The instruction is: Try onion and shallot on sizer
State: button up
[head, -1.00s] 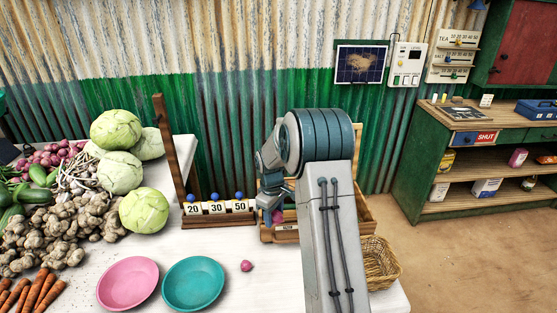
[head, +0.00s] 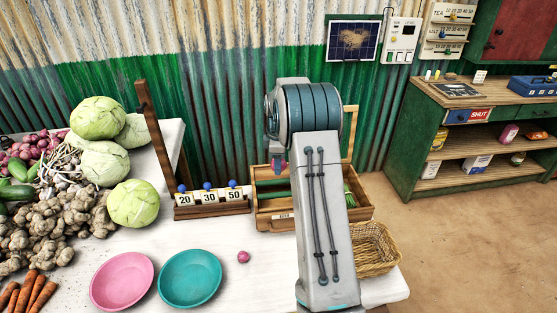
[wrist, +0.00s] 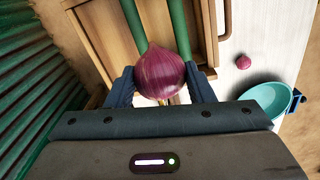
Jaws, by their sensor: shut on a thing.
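My gripper (wrist: 161,88) is shut on a round purple-red onion (wrist: 160,70), with one finger on each side. The onion shows small in the head view (head: 279,166), partly hidden by my arm, above the left part of a wooden tray with green rails (head: 285,222), which appears to be the sizer. In the wrist view the green rails (wrist: 178,28) run behind the onion, apart from it as far as I can tell. A small pink-red shallot (head: 243,257) lies on the white table; the wrist view also shows it (wrist: 243,62).
A pink bowl (head: 122,281) and a teal bowl (head: 189,279) stand left of the shallot. A rack with 20, 30 and 50 labels (head: 210,205) stands left of the tray, a wicker basket (head: 374,250) right of it. Cabbages (head: 133,203) and ginger fill the left side.

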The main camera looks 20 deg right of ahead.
jog(key=shift+f+b, duration=2.05)
jog(key=shift+f, duration=1.5)
jog(key=o, duration=1.6)
jog(key=shift+r, duration=0.1)
jog(key=shift+r+p, duration=2.2)
jog(key=shift+r, duration=1.2)
